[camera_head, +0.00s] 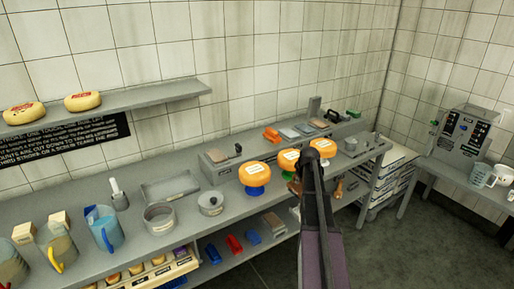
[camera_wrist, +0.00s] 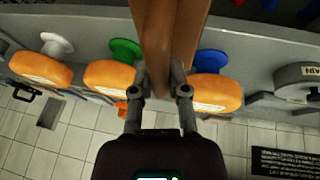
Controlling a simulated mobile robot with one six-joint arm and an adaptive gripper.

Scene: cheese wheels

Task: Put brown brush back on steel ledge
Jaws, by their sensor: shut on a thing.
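My gripper (camera_wrist: 160,82) is shut on the brown brush (camera_wrist: 163,35), whose wooden-looking brown body runs up out of the top of the wrist view. In the head view my arm hides the fingertips, and a small brown part (camera_head: 338,189) shows just right of the arm; I cannot tell whether it is the brush. The steel ledge (camera_head: 226,171) is the raised grey step along the back of the bench. It carries orange, grey and black items.
Orange cheese wheels stand on blue (camera_head: 256,190), green (camera_wrist: 126,49) and white (camera_wrist: 57,45) stands near the held brush. Steel pans and a lidded pot (camera_head: 211,203) stand left on the bench.

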